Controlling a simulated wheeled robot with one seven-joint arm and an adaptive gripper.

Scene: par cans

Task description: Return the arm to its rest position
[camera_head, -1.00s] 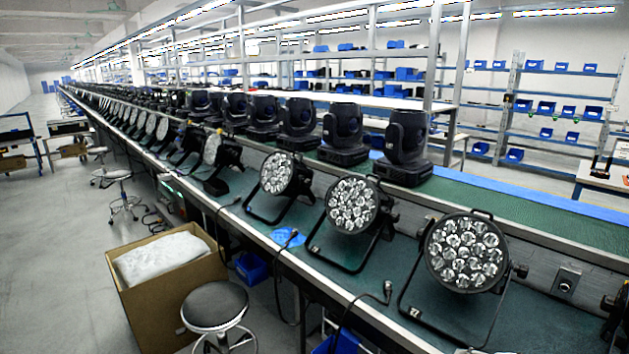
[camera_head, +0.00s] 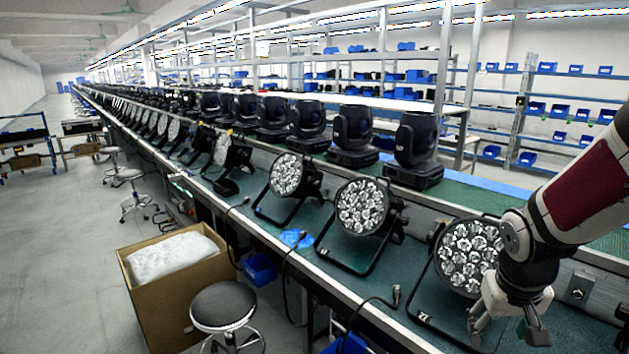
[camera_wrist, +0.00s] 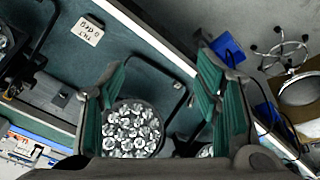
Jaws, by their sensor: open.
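My gripper (camera_head: 509,328) is at the lower right of the head view, in front of the nearest par can (camera_head: 468,257) and partly covering it. Its fingers are spread and empty. In the wrist view my gripper (camera_wrist: 163,85) shows two green-padded fingers apart. A par can's round face of clear lenses (camera_wrist: 131,128) appears between and beyond them, partly hidden by the gripper body. Whether a finger touches the can cannot be told. My arm reaches in from the right edge.
More par cans (camera_head: 363,206) stand along the green bench. Black moving-head lights (camera_head: 415,145) line its far side. A cardboard box (camera_head: 165,300) and a round stool (camera_head: 222,307) stand on the floor at left. A small card (camera_wrist: 88,29) lies on the bench.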

